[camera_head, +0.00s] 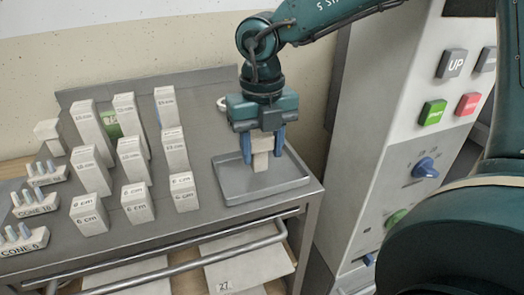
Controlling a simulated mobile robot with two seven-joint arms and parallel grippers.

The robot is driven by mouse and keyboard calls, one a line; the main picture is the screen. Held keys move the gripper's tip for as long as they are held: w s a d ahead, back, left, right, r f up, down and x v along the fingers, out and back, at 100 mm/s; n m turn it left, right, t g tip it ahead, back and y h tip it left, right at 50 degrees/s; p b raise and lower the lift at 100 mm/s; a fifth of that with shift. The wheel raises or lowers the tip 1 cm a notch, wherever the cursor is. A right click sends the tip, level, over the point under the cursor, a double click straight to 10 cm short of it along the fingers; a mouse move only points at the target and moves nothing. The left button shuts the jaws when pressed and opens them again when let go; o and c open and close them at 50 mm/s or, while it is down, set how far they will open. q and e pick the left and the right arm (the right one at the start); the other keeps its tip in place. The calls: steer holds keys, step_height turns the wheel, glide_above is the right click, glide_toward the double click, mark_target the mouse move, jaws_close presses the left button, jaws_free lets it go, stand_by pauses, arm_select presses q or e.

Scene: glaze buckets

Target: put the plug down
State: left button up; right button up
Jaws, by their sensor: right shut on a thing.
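My right gripper (264,150) reaches down from above, its blue fingers shut on a small beige block, which I take to be the plug (261,162). The plug is upright over the shallow grey metal tray (232,191) at the right end of the cart top. Its lower end shows below the fingertips, within the tray's outline. I cannot tell whether it touches the tray floor. The fingers hide the plug's sides. My left gripper is not in view.
Several labelled white blocks (136,203) stand in rows on the metal cart (190,225) left of the tray. Cone holders (36,204) stand at far left. A control cabinet (385,120) with buttons rises at right. The tray floor around the plug looks clear.

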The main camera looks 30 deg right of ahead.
steer(key=shift+f, duration=0.65)
steer(key=shift+f+b, duration=0.2)
steer(key=shift+b, duration=0.1)
steer(key=o, duration=1)
steer(key=shift+r, duration=0.15)
step_height(320, 180, up, 12)
steer(key=shift+r+p, duration=0.1)
steer(key=shift+p, duration=0.55)
